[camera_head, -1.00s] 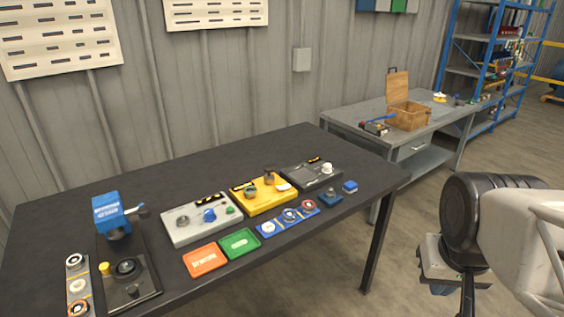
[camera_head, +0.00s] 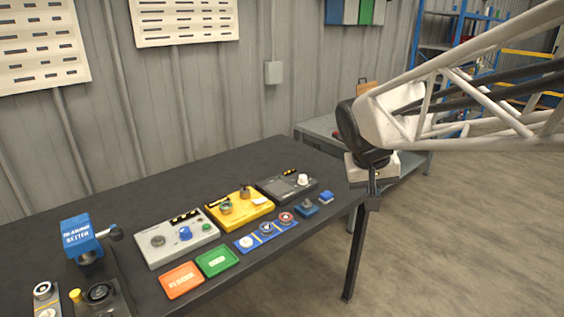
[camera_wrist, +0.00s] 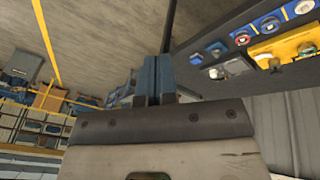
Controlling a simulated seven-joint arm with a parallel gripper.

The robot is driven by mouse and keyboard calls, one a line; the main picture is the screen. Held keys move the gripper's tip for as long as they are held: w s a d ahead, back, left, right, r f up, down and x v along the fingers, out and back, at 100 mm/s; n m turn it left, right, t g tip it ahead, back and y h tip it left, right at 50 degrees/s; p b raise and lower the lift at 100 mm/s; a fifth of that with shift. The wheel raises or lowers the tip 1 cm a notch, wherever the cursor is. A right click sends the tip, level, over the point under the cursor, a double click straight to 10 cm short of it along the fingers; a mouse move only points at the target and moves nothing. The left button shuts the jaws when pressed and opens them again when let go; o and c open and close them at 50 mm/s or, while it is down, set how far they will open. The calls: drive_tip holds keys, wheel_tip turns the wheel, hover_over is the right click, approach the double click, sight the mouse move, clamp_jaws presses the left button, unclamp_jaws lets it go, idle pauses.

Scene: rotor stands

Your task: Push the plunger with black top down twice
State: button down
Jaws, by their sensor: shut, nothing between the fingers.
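A small blue block with a dark top (camera_head: 307,207), apparently the black-topped plunger, stands near the right front edge of the table. A similar block with a blue top (camera_head: 326,197) stands just right of it. In the wrist view the dark-topped block (camera_wrist: 216,50) and the blue-topped one (camera_wrist: 196,59) show at the upper right. My gripper (camera_head: 373,204) is shut and empty, pointing down beyond the table's right edge, right of both blocks and touching neither. Its closed fingers (camera_wrist: 154,75) show in the wrist view.
A blue strip with round parts (camera_head: 266,235), a green tray (camera_head: 217,261) and an orange tray (camera_head: 181,280) lie left of the blocks. Yellow (camera_head: 240,208), dark (camera_head: 287,187) and grey (camera_head: 177,238) panels stand behind. A grey bench (camera_head: 322,127) is at the back right.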

drive_tip(key=w+a+h, duration=0.1)
drive_tip(key=w+a, duration=0.5)
drive_tip(key=w, duration=0.5)
drive_tip(key=n+t+h, duration=0.2)
drive_tip(key=t, duration=0.3)
hover_over(243, 181)
wheel_tip(243, 181, down, 11)
drive_tip(key=shift+s, duration=0.2)
drive_tip(key=shift+f, duration=0.1)
drive_tip(key=shift+f, duration=4.2)
